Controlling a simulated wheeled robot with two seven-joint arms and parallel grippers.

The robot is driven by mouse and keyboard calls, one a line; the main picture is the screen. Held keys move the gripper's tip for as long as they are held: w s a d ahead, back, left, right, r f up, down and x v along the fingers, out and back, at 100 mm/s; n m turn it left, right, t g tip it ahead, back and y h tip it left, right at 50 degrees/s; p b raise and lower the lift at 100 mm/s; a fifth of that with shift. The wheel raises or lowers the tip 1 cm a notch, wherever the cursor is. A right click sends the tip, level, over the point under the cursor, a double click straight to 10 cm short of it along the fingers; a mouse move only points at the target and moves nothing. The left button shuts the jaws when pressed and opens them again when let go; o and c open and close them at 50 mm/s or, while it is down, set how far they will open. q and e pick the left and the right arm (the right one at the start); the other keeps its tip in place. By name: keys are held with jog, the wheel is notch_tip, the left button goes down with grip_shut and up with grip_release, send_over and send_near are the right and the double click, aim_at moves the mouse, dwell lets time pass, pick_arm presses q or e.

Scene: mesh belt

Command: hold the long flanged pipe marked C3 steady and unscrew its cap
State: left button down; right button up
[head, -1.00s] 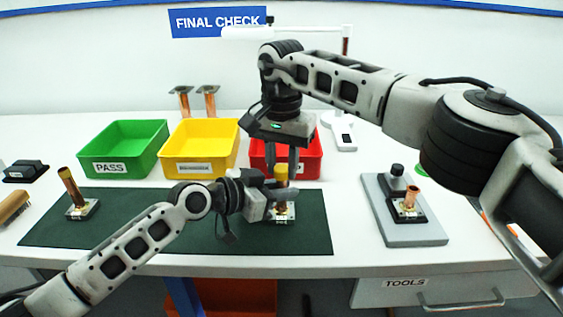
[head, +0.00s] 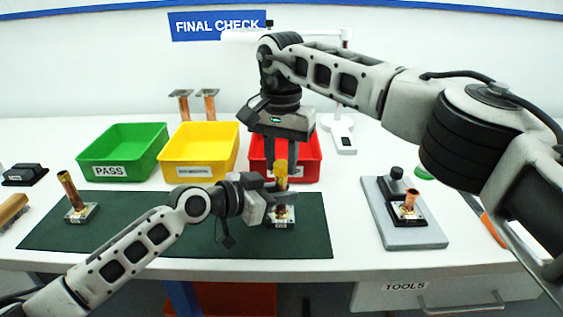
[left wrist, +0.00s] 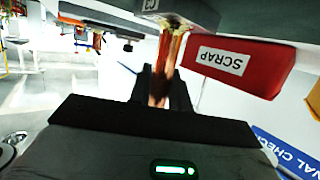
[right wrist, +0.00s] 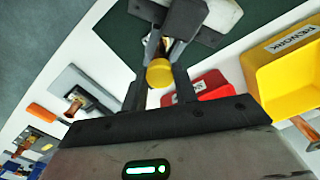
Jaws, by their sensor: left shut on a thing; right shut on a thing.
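The long flanged pipe (head: 282,210) stands upright on its square flange on the green mat. Its copper barrel (left wrist: 164,75) and flange marked C3 (left wrist: 150,6) show in the left wrist view. My left gripper (head: 272,195) is shut on the barrel from the left side. The yellow cap (head: 281,167) is at the pipe's top end. My right gripper (head: 282,160) reaches down from above and is shut on the cap, which also shows between its fingers in the right wrist view (right wrist: 160,73). I cannot tell whether cap and pipe still touch.
Green PASS (head: 110,171), yellow (head: 200,173) and red SCRAP (head: 312,170) bins stand behind the mat (head: 150,235). Another flanged pipe (head: 70,190) stands on the mat's left. A grey fixture (head: 420,237) with a short copper pipe (head: 410,200) is at the right.

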aim_at(282, 163)
pick_arm(q)
jog(key=shift+f, duration=0.1)
pick_arm(e)
jog(key=shift+r, duration=0.35)
jog(key=shift+r, duration=1.9)
pick_arm(q)
jog(key=c, duration=1.2)
grip_release()
